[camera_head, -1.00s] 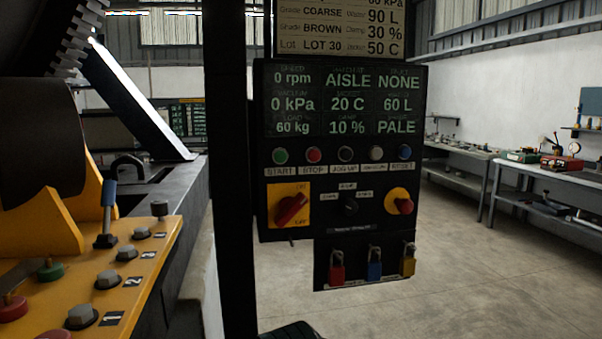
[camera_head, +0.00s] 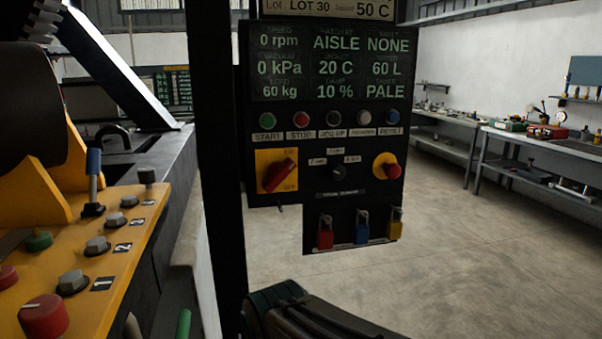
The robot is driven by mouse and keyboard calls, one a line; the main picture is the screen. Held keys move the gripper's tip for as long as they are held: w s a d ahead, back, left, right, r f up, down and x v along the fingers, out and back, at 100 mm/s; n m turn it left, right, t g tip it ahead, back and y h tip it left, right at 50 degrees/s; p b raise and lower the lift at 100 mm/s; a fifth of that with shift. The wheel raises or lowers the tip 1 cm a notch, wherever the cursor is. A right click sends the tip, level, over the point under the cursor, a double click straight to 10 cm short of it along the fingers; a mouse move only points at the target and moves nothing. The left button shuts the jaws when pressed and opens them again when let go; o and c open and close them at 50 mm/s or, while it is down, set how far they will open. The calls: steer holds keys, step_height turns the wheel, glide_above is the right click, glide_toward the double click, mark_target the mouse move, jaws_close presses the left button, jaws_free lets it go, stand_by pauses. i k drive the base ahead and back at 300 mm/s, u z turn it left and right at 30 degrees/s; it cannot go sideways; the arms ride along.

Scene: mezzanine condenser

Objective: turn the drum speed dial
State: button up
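The black control panel (camera_head: 325,110) hangs on a dark post. It carries a small black dial (camera_head: 338,172) with small labels around it, between a red rotary switch (camera_head: 279,175) on a yellow plate and a red knob (camera_head: 388,170) on a yellow disc. A label under the black dial is too small to read, so I cannot tell which control is the drum speed dial. The display reads 0 rpm. Part of my dark arm (camera_head: 300,312) shows at the bottom centre, below the panel and apart from it. My gripper's fingers are not visible.
Several push buttons (camera_head: 301,119) line the panel, and padlocks (camera_head: 362,230) hang below it. On the left, a yellow deck (camera_head: 75,260) bears bolts, a blue-handled lever (camera_head: 94,180) and a red knob (camera_head: 43,316). Open floor (camera_head: 450,240) lies right, before a workbench (camera_head: 545,150).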

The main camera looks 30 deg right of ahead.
mark_target(337, 172)
steer(key=k, duration=1)
steer(key=z, duration=1.15)
steer(key=i, duration=1.05)
steer(key=u, duration=1.05)
steer(key=i, duration=0.3)
steer(key=u, duration=0.1)
